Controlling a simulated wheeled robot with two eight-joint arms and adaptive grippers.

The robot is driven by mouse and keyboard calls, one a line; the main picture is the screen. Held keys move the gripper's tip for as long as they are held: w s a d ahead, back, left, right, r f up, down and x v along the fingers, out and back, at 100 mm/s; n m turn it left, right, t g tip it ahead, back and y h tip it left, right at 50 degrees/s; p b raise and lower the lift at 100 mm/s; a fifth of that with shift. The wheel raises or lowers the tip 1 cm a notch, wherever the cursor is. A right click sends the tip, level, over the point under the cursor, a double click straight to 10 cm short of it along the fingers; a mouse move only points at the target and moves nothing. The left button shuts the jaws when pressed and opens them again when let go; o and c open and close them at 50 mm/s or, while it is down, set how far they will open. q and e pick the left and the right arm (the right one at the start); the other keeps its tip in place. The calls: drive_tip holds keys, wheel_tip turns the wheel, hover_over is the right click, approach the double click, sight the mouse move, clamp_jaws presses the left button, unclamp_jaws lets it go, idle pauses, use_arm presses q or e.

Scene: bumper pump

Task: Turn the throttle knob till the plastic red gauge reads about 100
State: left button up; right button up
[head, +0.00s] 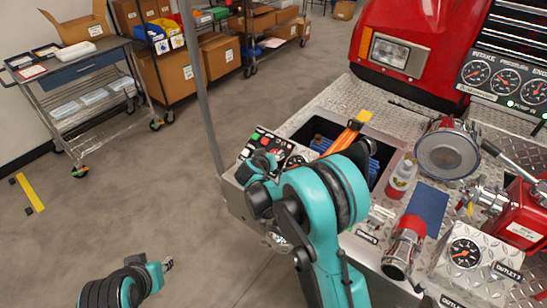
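The control panel (262,137) with red, green and white buttons sits on the left end of the pump bumper. My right arm reaches over it, and my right gripper (264,163) is at the panel, hiding part of it. I cannot make out the throttle knob or whether the gripper touches it. A round gauge (295,161) on the panel is partly hidden by my arm. Another gauge (465,253) with a black dial is at the lower right; its reading is too small to tell. My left gripper (168,264) hangs over bare floor, apart from everything, with nothing visible in it.
Several gauges stand on a board (505,80) at the upper right.

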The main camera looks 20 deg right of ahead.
drive_tip(key=shift+m, duration=0.3)
drive_tip(key=o, duration=1.2)
drive_tip(key=shift+c, duration=0.2)
drive_tip(key=v, duration=1.2)
drive_tip(key=shift+a, duration=0.2)
drive_tip(key=shift+f, duration=0.15)
